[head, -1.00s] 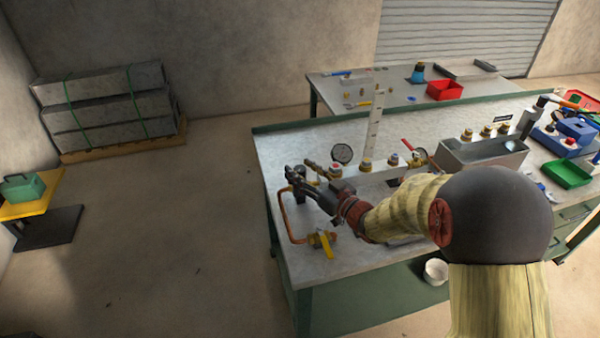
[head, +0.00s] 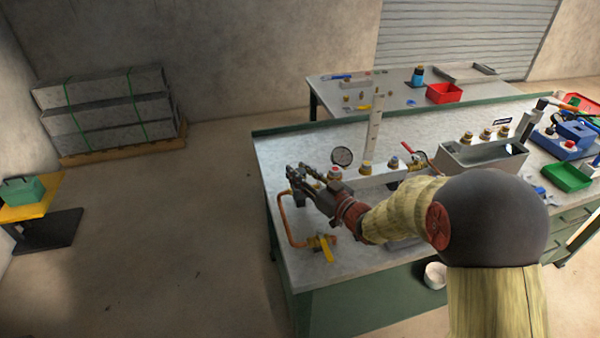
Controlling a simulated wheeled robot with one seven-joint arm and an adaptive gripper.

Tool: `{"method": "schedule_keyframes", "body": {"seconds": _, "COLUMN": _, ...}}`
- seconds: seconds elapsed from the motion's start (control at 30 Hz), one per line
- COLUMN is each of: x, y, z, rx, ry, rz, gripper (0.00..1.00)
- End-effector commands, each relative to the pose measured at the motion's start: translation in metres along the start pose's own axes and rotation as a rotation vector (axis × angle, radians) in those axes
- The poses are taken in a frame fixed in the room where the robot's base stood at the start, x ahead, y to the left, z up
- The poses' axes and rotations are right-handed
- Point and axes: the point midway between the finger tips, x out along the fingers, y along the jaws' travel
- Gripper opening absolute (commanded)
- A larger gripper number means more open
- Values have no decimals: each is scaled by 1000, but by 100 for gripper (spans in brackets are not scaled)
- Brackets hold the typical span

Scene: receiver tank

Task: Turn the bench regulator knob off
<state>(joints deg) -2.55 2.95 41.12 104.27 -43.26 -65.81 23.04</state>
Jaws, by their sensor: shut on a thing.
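The bench regulator stands at the left end of the pipework on the green-edged bench (head: 290,138), by the bent copper pipe (head: 284,225). My gripper (head: 296,173) reaches to it from the right, over the bench's left part. Its fingers are shut on the regulator knob, which is mostly hidden between them. The knob's exact angle and any marking cannot be made out.
A gauge (head: 342,156), a clear upright tube (head: 374,135) and a red-handled valve (head: 411,147) stand behind my arm. A yellow-handled valve (head: 323,245) is at the front edge. A grey trough (head: 484,152) is to the right.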

Motion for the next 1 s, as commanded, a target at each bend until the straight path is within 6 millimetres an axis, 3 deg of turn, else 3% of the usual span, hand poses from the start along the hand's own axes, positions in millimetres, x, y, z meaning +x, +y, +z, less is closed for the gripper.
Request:
{"method": "schedule_keyframes", "body": {"seconds": 0.17, "x": 0, "y": 1, "z": 0, "rx": 0, "ry": 0, "rz": 1, "gripper": 3}}
{"method": "schedule_keyframes", "body": {"seconds": 0.47, "x": 0, "y": 2, "z": -1, "rx": 0, "ry": -1, "rz": -45, "gripper": 3}}
{"method": "schedule_keyframes", "body": {"seconds": 1.0, "x": 1, "y": 3, "z": -2, "rx": 0, "ry": -14, "rz": -398, "gripper": 3}}
